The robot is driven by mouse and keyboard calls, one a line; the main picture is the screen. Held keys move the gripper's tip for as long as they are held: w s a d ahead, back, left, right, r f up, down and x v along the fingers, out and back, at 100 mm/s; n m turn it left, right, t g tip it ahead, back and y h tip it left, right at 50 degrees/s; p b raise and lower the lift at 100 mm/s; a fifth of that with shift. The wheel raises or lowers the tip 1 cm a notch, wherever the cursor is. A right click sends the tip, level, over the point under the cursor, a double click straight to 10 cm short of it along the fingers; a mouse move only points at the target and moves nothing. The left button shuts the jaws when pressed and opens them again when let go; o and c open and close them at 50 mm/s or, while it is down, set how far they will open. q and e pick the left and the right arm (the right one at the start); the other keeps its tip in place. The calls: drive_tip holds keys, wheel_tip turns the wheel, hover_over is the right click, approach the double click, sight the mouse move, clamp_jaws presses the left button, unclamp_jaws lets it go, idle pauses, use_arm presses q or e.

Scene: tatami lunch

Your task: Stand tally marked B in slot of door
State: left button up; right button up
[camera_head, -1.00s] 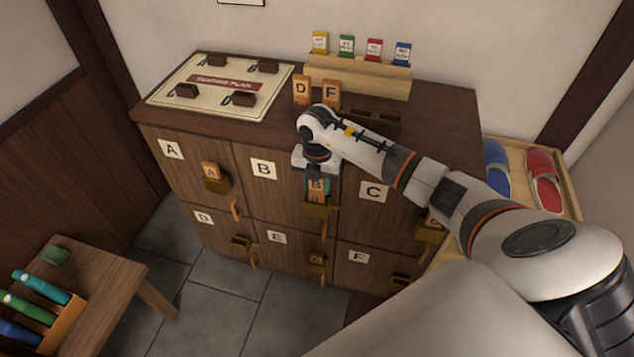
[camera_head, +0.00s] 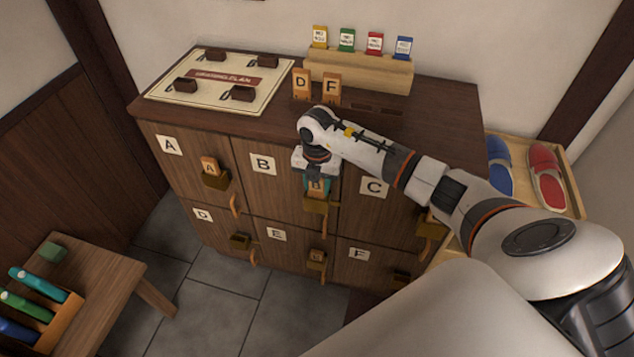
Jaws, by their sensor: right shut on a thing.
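The wooden tally marked B (camera_head: 317,187) is upright at the slot holder (camera_head: 316,205) on door B (camera_head: 285,185). My right gripper (camera_head: 317,179) points down and is shut on the tally's upper part, with teal fingers around it. The tally's lower end is at the holder's mouth; I cannot tell how deep it sits. The left gripper is not in view.
Tally A (camera_head: 209,167) stands in door A's holder (camera_head: 215,182). Tallies D (camera_head: 301,84) and F (camera_head: 331,88) stand on the cabinet top. A tally (camera_head: 317,256) shows at door E. My right arm hides part of door C (camera_head: 374,188).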

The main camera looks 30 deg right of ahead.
drive_tip(key=shift+f, duration=0.25)
drive_tip(key=shift+f+b, duration=0.45)
drive_tip(key=shift+f, duration=0.15)
drive_tip(key=shift+s, duration=0.1)
drive_tip(key=o, duration=1.1)
drive_tip(key=shift+a+f, duration=0.1)
drive_tip(key=shift+c, duration=0.2)
drive_tip(key=shift+o, duration=0.4)
